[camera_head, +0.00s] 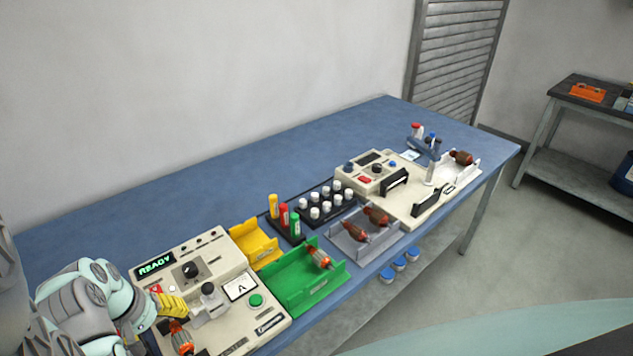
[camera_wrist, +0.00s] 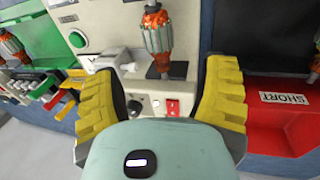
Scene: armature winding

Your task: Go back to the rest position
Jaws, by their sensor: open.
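My gripper (camera_head: 172,304) with yellow fingers is at the near left of the bench, at the cream tester with a lit READY display (camera_head: 156,264). In the wrist view my gripper (camera_wrist: 160,74) is open, its two fingers wide apart with nothing between their pads. An orange-and-grey armature (camera_wrist: 156,32) stands at the tester just beyond the fingertips, apart from them. It also shows at the front of the tester in the head view (camera_head: 181,338), partly cut by the arm. My arm stretches in from the left edge.
A green tray (camera_head: 297,281) holds one armature, and a grey tray (camera_head: 372,250) holds two. A yellow tray (camera_head: 250,240) and colored bottles stand behind. A red SHORT tray (camera_wrist: 288,118) lies close right of the gripper in the wrist view. The bench's back left surface is clear.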

